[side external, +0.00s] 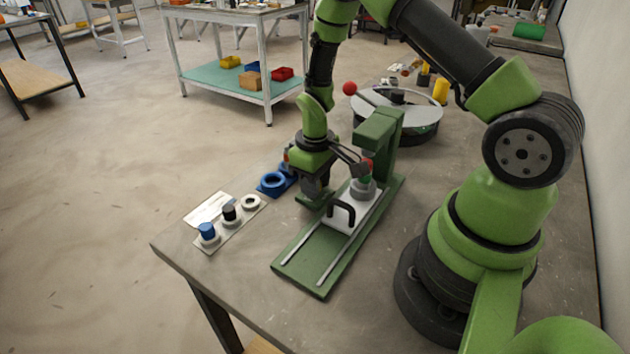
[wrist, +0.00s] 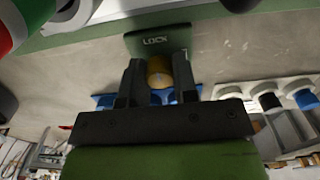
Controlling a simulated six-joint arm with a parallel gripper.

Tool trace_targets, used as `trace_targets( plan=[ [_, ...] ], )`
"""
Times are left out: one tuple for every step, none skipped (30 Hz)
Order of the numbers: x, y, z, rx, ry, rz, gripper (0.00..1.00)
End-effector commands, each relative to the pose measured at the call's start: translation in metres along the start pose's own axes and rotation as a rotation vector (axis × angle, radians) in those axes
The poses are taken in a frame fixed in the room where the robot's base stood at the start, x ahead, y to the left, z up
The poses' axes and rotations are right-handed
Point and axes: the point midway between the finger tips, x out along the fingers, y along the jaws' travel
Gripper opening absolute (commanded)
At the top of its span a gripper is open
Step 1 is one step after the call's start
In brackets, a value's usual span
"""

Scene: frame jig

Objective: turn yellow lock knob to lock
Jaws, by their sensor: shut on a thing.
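The yellow lock knob (wrist: 159,74) sits between the two fingers of my gripper (wrist: 157,65) in the wrist view, just below a green plate marked LOCK (wrist: 155,41). My gripper is shut on the knob, with one dark finger on each side. In the side view my gripper (side external: 314,192) reaches down at the left edge of the green frame jig (side external: 300,266). The knob is hidden there behind the gripper and jig. Which way the knob is turned cannot be told.
A white carriage with a black handle (side external: 343,211) sits on the jig's rails, below a green press arm (side external: 378,126) with a red-ball lever (side external: 349,88). A round tray (side external: 425,120) stands behind.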

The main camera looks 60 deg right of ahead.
Motion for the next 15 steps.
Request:
trace_targets(
  plan=[
    [-0.0005,-0.0003,0.0004,-0.003,-0.002,0.000,0.04],
    [-0.0005,-0.0003,0.0004,-0.003,-0.002,0.000,0.04],
    [-0.0005,-0.0003,0.0004,-0.004,-0.002,0.000,0.04],
    [-0.0005,-0.0003,0.0004,-0.004,-0.002,0.000,0.04],
    [-0.0005,-0.0003,0.0004,-0.004,-0.002,0.000,0.04],
    [-0.0005,-0.0003,0.0004,-0.004,-0.002,0.000,0.04],
    [-0.0005,-0.0003,0.0004,-0.004,-0.002,0.000,0.04],
    [-0.0005,-0.0003,0.0004,-0.004,-0.002,0.000,0.04],
    [-0.0004,-0.0003,0.0004,-0.004,-0.002,0.000,0.04],
    [-0.0004,-0.0003,0.0004,-0.004,-0.002,0.000,0.04],
    [-0.0004,-0.0003,0.0004,-0.004,-0.002,0.000,0.34],
    [-0.0004,-0.0003,0.0004,-0.003,-0.002,0.000,0.43],
    [-0.0003,-0.0003,0.0004,-0.003,-0.001,0.000,0.50],
    [-0.0003,-0.0002,0.0003,-0.003,-0.001,0.000,0.53],
    [-0.0002,-0.0002,0.0003,-0.003,-0.001,0.000,0.53]
  ],
)
